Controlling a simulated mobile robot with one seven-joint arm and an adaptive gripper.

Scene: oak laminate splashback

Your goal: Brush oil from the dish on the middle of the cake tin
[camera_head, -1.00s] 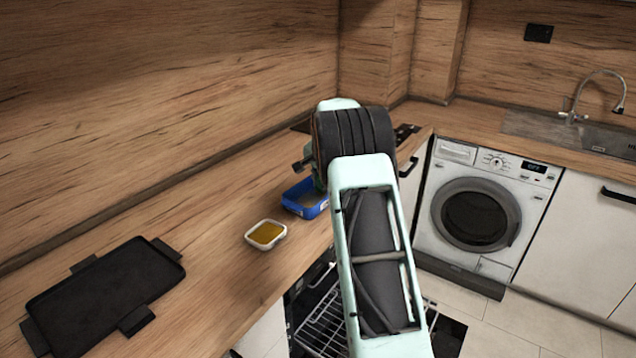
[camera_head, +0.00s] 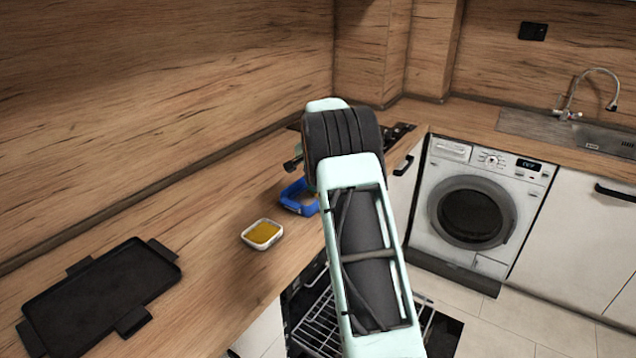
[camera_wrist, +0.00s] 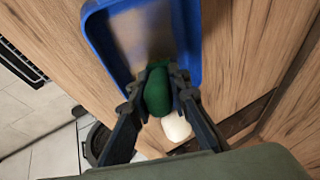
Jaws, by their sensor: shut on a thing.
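A white dish (camera_head: 263,234) of yellow oil sits on the wooden counter in the head view. The dark rectangular cake tin (camera_head: 98,295), with side tabs, lies flat at the lower left. My gripper (camera_wrist: 157,84) is shut on a green rounded thing (camera_wrist: 157,95), perhaps the brush's handle; no bristles show. A blue tray (camera_head: 291,198) stands behind the dish, partly covered by my arm. In the wrist view the tray's walls (camera_wrist: 103,42) surround the fingertips from above. My gripper is hidden in the head view.
A small white thing (camera_wrist: 177,127) shows beside the green one; I cannot tell what it is. An open appliance with a wire rack (camera_head: 318,325) is below the counter edge. Bare counter (camera_head: 215,265) lies between dish and tin. A washing machine (camera_head: 474,205) stands to the right.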

